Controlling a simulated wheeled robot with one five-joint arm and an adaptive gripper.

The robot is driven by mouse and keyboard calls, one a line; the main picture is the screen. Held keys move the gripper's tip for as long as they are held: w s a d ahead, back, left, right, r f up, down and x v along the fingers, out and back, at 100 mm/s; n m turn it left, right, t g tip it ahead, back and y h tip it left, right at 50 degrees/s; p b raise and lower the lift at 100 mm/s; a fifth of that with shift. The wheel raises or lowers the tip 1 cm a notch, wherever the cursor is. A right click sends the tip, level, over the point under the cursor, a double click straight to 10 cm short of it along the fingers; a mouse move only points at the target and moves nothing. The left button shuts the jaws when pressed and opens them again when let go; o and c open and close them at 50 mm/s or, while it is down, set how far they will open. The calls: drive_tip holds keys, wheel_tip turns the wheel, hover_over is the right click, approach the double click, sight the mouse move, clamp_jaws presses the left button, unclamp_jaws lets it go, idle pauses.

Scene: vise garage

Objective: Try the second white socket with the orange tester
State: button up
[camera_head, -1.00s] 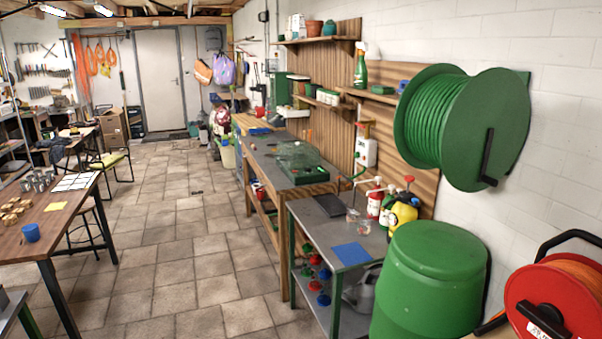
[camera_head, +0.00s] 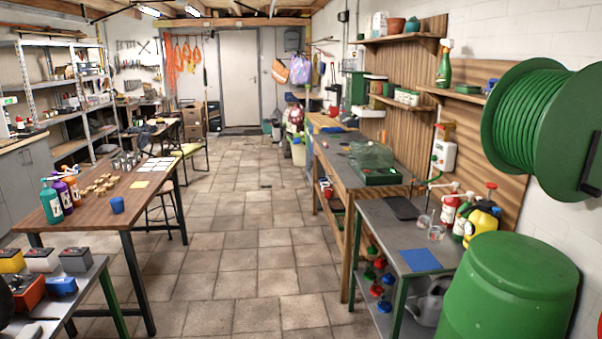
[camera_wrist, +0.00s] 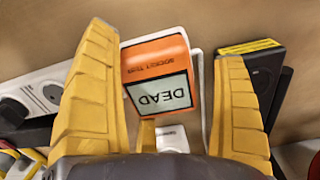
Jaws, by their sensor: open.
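The orange tester (camera_wrist: 157,58) shows in the wrist view, with a pale screen reading DEAD. My gripper (camera_wrist: 167,48) is open, one yellow finger on each side of the tester, with a visible gap on the right. A white plate (camera_wrist: 196,110) shows behind and beside the tester, and a small white block (camera_wrist: 172,138) with print sits below it. I cannot tell whether the tester is plugged into a socket. A white socket strip (camera_wrist: 38,95) with dark round outlets lies at the left, partly hidden by the left finger. The head view does not show my gripper or the tester.
A black box (camera_wrist: 262,68) with a yellow label stands close to the right finger. In the head view, a wooden table (camera_head: 150,208) with bottles and a blue cup is at left, a workbench (camera_head: 345,178) at right, and a green barrel (camera_head: 508,290) in front right.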

drive_tip(key=shift+c, duration=0.3)
idle(0.5)
drive_tip(key=c, duration=0.9)
drive_tip(key=o, duration=0.8)
drive_tip(key=shift+d, duration=0.1)
drive_tip(key=shift+c, duration=0.2)
drive_tip(key=shift+r, duration=0.1)
wheel_tip(320, 180, up, 12)
drive_tip(key=shift+o, duration=1.4)
